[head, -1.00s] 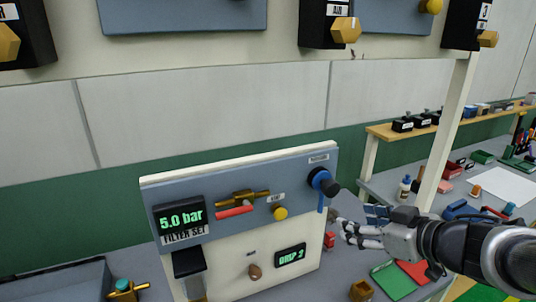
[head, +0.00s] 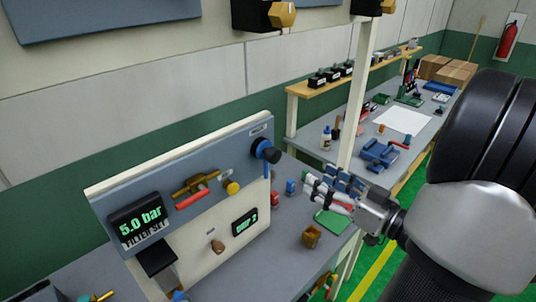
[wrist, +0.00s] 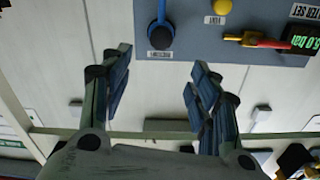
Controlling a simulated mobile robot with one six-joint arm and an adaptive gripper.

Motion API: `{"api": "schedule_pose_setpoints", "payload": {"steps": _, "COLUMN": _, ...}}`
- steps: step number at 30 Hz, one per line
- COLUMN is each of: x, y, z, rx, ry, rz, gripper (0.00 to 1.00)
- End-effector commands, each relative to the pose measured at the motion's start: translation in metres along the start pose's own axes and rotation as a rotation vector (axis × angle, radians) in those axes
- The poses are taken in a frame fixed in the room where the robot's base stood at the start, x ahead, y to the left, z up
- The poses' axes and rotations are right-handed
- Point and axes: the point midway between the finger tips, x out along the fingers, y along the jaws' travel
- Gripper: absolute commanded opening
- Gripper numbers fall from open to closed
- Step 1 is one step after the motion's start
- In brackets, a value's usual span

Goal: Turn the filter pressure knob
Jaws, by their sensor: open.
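The panel (head: 185,205) carries a dark knob with a blue collar (head: 268,152) at its upper right end; the small label above it is unreadable. This knob also shows in the wrist view (wrist: 161,37), where the picture is upside down. A display (head: 141,220) on the panel reads 5.0 bar, FILTER SET. My gripper (head: 312,188) is open and empty, to the right of the panel and apart from the knob. In the wrist view my gripper (wrist: 160,72) has its fingers spread, with the knob beyond the gap between the tips.
A red-handled brass valve (head: 192,193) and a yellow VENT button (head: 232,188) sit left of the knob. A brown knob (head: 217,246) and a DRIP 2 display (head: 245,222) are lower. A post (head: 357,100) stands behind my gripper. A brown box (head: 312,236) is on the bench.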

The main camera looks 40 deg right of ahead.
Motion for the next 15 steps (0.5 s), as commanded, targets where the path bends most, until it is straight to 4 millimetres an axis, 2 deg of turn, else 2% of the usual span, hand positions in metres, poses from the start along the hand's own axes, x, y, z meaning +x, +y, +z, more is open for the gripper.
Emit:
{"api": "schedule_pose_setpoints", "payload": {"steps": 3, "x": 0.027, "y": -0.002, "z": 0.002, "rx": 0.0, "ry": -0.002, "rz": -0.008, "gripper": 0.55}}
{"api": "schedule_pose_setpoints", "payload": {"steps": 15, "x": 0.113, "y": -0.002, "z": 0.002, "rx": 0.001, "ry": -0.003, "rz": -0.006, "gripper": 0.55}}
